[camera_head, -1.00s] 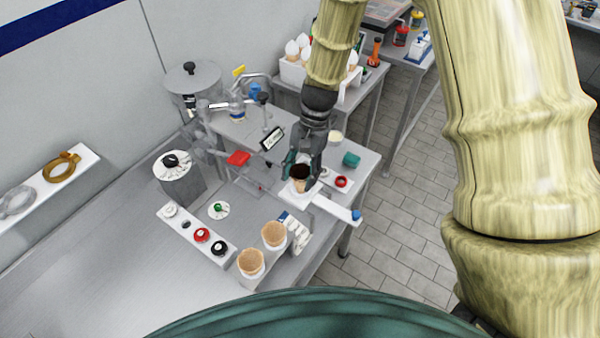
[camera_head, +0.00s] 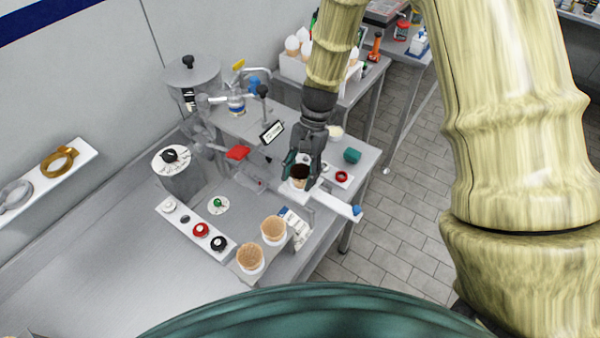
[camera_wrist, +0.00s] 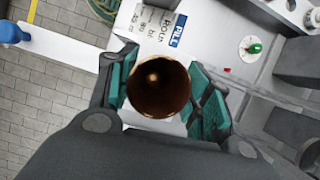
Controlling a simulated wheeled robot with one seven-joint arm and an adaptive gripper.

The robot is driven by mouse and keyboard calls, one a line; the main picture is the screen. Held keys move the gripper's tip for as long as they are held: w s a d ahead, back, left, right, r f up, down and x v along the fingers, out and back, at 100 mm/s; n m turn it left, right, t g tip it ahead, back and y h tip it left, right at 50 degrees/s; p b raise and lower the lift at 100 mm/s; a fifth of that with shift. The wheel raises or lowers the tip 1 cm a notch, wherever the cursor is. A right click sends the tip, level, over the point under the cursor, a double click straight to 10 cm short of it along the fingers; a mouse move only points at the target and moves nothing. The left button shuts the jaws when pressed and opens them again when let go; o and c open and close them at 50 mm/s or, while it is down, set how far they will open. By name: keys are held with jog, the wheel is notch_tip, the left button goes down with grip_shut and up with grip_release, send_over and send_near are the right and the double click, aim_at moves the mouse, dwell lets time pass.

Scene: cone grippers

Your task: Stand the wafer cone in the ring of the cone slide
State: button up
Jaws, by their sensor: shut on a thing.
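My gripper (camera_wrist: 164,98) is shut on the wafer cone (camera_wrist: 158,86), with a teal pad on each side of it. In the wrist view I look into its dark brown inside. In the head view the cone (camera_head: 299,172) sits between the fingers, mouth up, at the white cone slide (camera_head: 335,203). The slide has a blue knob (camera_head: 357,210) at its outer end. The ring is hidden behind the cone and fingers, so I cannot tell whether the cone is inside it or above it.
Two more wafer cones (camera_head: 250,256) stand in a holder at the front. A row of knobs (camera_head: 201,229) lies left of them. A red ring (camera_head: 342,176) and a teal cup (camera_head: 352,156) are right of my gripper. A lever with a red handle (camera_head: 238,153) is to the left.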

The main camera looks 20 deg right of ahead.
jog(key=shift+f, duration=0.25)
jog(key=o, duration=0.8)
jog(key=shift+r, duration=0.1)
jog(key=v, duration=1.2)
